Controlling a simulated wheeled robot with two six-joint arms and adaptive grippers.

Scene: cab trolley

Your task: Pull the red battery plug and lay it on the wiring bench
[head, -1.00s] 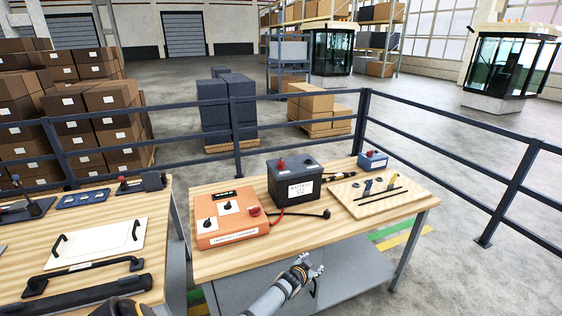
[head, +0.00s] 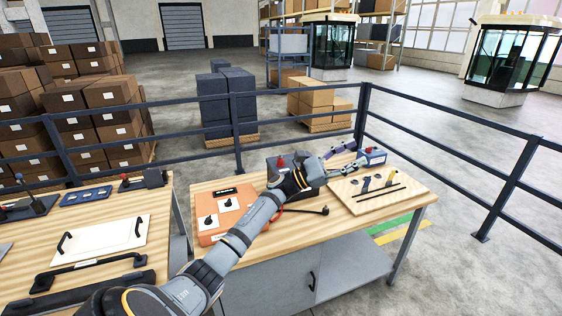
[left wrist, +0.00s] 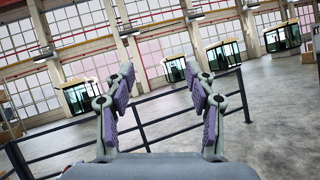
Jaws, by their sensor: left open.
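The dark battery (head: 273,168) stands on the wiring bench (head: 419,211), with a red piece (head: 281,161) on its top. I cannot tell whether that piece is the plug. My left forearm and gripper hide most of the battery. My left gripper (head: 347,155) is open, reaching past the battery toward the small blue box at the bench's back right. In the left wrist view its two padded fingers (left wrist: 161,90) are apart with nothing between them. My right gripper is not in view.
A black cable end (head: 322,210) lies in front of the battery. A blue box (head: 373,158) with a red top and a wooden board (head: 398,199) with small parts are at right. A railing (head: 450,158) runs behind.

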